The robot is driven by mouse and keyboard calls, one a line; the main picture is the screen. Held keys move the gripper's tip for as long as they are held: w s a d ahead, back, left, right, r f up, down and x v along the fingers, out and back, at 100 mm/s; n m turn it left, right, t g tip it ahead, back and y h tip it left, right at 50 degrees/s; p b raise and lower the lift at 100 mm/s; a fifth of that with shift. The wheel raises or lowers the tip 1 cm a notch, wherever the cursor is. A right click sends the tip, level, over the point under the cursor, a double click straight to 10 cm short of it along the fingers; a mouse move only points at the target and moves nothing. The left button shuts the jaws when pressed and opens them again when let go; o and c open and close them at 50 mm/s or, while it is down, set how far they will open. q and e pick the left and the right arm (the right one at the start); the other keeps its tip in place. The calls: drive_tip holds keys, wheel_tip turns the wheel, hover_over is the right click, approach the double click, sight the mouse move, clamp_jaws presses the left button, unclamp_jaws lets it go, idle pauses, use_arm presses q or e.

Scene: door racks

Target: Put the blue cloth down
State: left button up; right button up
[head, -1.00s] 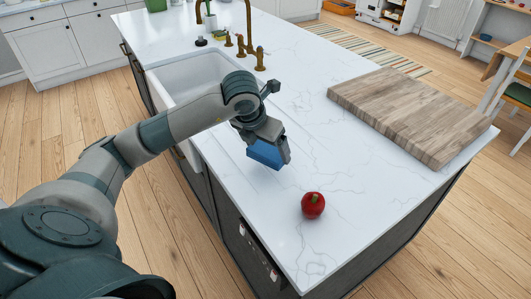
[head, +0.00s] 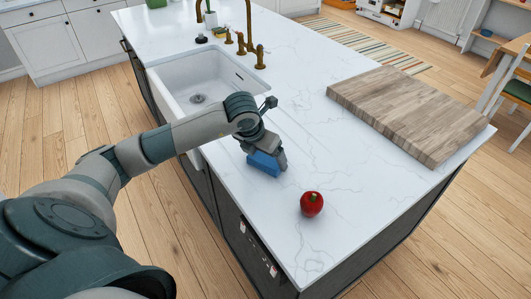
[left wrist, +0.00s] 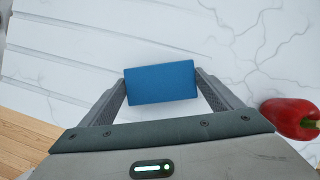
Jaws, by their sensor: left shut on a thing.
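The blue cloth (head: 263,164) looks like a small, flat-sided block in the head view. My left gripper (head: 268,160) is shut on it, low over the white marble counter between the sink and the red pepper. In the left wrist view, the cloth (left wrist: 160,82) sits between the two fingers of my left gripper (left wrist: 162,84), with a finger against each end. I cannot tell whether its underside touches the counter. My right gripper is in neither view.
A red pepper (head: 312,204) stands on the counter (head: 352,236), right of the cloth. A thick wooden board (head: 410,112) lies at the right. A white sink (head: 196,82) with brass taps (head: 250,40) is behind my arm. Bare marble surrounds the cloth.

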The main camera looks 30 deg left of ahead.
use_arm(q)
drive_tip(key=shift+f, duration=0.15)
drive_tip(key=o, duration=0.8)
drive_tip(key=shift+o, duration=0.2)
drive_tip(key=shift+r, duration=0.2)
drive_tip(key=b+v, duration=0.3)
drive_tip(key=v, duration=0.9)
